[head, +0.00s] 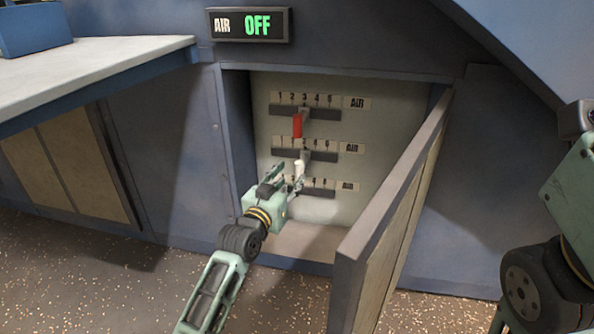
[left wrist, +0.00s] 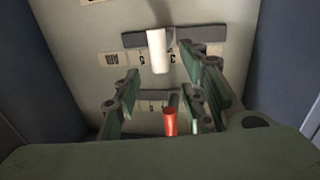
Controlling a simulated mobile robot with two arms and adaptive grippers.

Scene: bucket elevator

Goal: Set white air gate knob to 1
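The white knob (head: 299,168) sticks out of the middle slider slot (head: 325,157) in the open wall recess, near the 3 of its number strip. It also shows in the left wrist view (left wrist: 157,52), where the scene looks upside down. My left gripper (head: 285,178) is open just in front of the panel, below and left of the knob's tip. In the left wrist view its fingers (left wrist: 163,95) stand wide apart with nothing gripped. I cannot tell whether a finger touches the knob. The gripper hides part of the lowest slot (head: 322,193). My right gripper is out of view.
A red knob (head: 297,126) is in the top slot, near 3. A hinged door (head: 391,200) stands open at the recess's right. A lit display (head: 249,25) above reads AIR OFF. A counter (head: 90,65) juts out at left.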

